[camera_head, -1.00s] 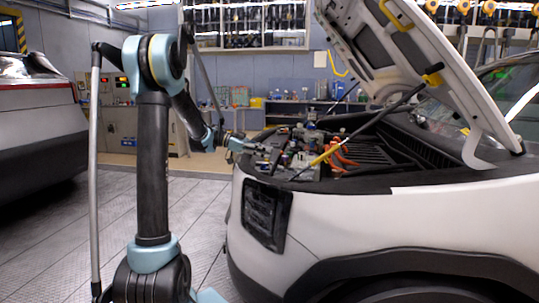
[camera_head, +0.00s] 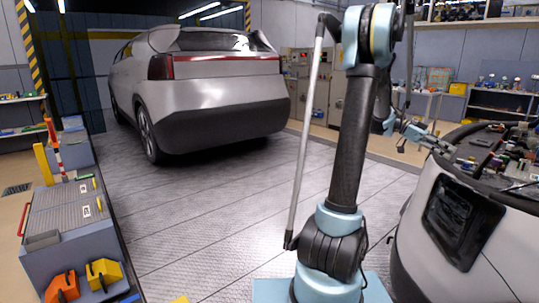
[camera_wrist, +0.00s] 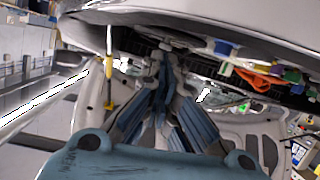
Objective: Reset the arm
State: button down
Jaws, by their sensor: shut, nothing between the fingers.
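My arm stands right of the middle in the head view, and my gripper (camera_head: 448,150) is at its end, small, at the front edge of the open engine bay (camera_head: 495,150) of the white car (camera_head: 425,225). In the wrist view my gripper (camera_wrist: 163,58) reaches away from the camera with its fingers brought together and nothing held. The engine bay parts (camera_wrist: 250,75) show upper right in the wrist view. Whether the gripper touches anything is not clear.
A second silver car (camera_head: 215,85) stands at the back left. A grey cart (camera_head: 70,210) with orange and yellow tools is at the lower left. The floor (camera_head: 225,210) between them is clear. Grey cabinets (camera_head: 325,85) stand along the back wall.

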jog(key=a+f+n+t+y, duration=0.15)
jog(key=a+n+t, duration=0.25)
jog(key=a+n, duration=0.55)
jog(key=a+f+n+t, duration=0.3)
jog(key=a+n+t, duration=0.1)
jog(key=a, duration=1)
jog(key=s+a+f+n+t+y, duration=0.2)
jog(key=s+a+f+n, duration=0.1)
jog(key=a, duration=0.5)
jog(key=s+a+f+n+t+y, duration=0.1)
jog(key=s+a+f+n+y, duration=0.2)
jog(key=a+f+n, duration=0.3)
jog(key=s+a+f+n+t+y, duration=0.2)
jog(key=s+a+f+n, duration=0.2)
jog(key=a, duration=0.8)
jog(key=shift+f+n+t, duration=0.3)
jog(key=shift+f+n, duration=0.15)
jog(key=shift+f, duration=0.1)
jog(key=shift+s, duration=0.1)
jog(key=shift+w+f, duration=0.2)
jog(key=shift+w, duration=0.25)
